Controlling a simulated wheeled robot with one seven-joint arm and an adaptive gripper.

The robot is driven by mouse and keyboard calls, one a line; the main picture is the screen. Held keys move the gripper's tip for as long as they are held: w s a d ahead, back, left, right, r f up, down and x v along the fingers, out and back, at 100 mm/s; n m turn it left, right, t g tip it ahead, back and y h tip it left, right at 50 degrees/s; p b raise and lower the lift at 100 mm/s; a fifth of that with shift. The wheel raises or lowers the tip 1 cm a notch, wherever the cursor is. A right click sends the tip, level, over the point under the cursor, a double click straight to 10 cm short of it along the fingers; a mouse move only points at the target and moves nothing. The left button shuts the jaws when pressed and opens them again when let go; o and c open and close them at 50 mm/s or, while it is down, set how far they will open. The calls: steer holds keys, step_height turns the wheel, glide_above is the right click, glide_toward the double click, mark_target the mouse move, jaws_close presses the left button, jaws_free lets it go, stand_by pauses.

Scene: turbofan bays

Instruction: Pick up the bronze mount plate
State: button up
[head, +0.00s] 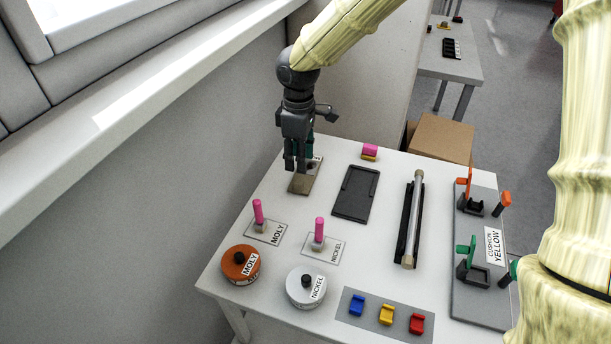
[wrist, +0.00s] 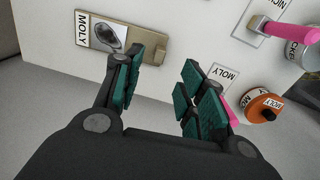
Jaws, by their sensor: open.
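The bronze mount plate (head: 300,185) lies flat near the back left edge of the white table, with part of it hidden by my gripper in the head view. In the wrist view the plate (wrist: 137,34) shows a MOLY label at its left end and a dark oval patch. My gripper (head: 299,164) points down over the plate. In the wrist view my gripper (wrist: 168,62) is open with nothing between its fingers, and the left finger overlaps the plate's lower edge. I cannot tell whether it touches.
Pink-handled brushes (head: 258,212) stand on MOLY and NICKEL cards, with an orange MOLY tin (head: 241,263) and white NICKEL tin (head: 306,287) in front. A black tray (head: 356,193) and a rod in a cradle (head: 413,220) lie to the right. A wall (head: 150,170) runs close on the left.

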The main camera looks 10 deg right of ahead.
mark_target(298, 181)
steer(key=shift+w+a+f+p, duration=0.1)
steer(key=shift+f+p, duration=0.25)
steer(key=shift+f, duration=2)
steer(key=shift+a+f+p, duration=0.1)
steer(key=shift+f+p, duration=0.25)
steer(key=shift+f, duration=2)
jaws_close()
